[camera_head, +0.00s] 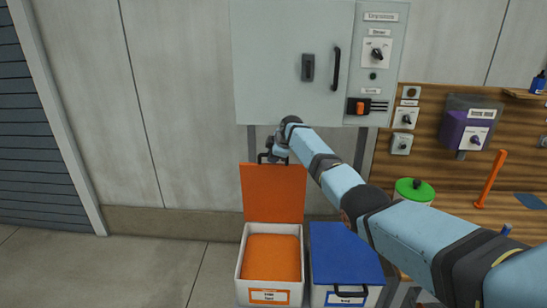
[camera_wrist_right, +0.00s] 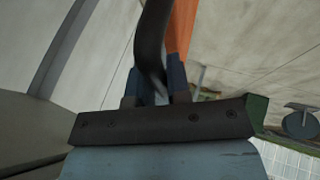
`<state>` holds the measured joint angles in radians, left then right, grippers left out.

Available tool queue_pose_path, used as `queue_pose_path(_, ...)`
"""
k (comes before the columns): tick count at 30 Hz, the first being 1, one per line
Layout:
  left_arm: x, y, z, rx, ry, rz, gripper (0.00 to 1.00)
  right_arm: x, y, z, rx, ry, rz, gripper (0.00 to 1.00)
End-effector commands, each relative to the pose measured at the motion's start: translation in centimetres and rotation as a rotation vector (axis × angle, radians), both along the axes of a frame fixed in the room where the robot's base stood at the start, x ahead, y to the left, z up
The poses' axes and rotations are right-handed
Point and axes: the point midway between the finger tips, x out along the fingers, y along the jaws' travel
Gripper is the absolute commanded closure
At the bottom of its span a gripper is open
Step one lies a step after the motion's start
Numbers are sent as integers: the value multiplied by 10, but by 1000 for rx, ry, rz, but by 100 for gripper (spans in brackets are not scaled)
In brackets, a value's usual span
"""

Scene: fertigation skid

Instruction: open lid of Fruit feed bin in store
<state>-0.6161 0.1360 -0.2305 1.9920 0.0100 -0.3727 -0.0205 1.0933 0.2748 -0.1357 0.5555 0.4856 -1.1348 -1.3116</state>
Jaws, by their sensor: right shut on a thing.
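The white bin (camera_head: 240,262) with orange contents (camera_head: 271,258) stands on the floor at the lower middle of the head view; its label is too small to read surely. Its orange lid (camera_head: 272,194) stands upright, hinged open at the back of the bin. My right gripper (camera_head: 268,156) is at the lid's top edge, shut on the dark lid handle (camera_wrist_right: 152,40). In the right wrist view the handle runs between the fingers (camera_wrist_right: 152,88), with part of the orange lid (camera_wrist_right: 182,28) behind. My left gripper is out of view.
A blue-lidded bin (camera_head: 343,250) stands just right of the open one, under my right forearm. A grey cabinet (camera_head: 290,60) hangs on the wall above. A green-lidded container (camera_head: 414,190) is to the right. Floor at left is clear.

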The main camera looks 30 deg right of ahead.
Motion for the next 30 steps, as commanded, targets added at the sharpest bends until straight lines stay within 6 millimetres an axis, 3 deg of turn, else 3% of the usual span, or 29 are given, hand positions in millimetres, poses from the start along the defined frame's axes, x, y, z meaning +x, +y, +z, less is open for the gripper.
queue_pose_path(12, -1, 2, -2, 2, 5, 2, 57, 0, 0, -1, -2, 2, 0, 100)
queue_pose_path(13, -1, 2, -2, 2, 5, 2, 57, 0, 0, -1, -2, 2, 0, 79)
queue_pose_path(16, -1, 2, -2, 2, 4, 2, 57, 0, 1, -1, -1, 1, 1, 58)
queue_pose_path(26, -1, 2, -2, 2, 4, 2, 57, -1, 0, 1, -1, 0, 0, 58)
queue_pose_path(30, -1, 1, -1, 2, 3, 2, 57, -6, -2, 10, -2, -3, 1, 58)
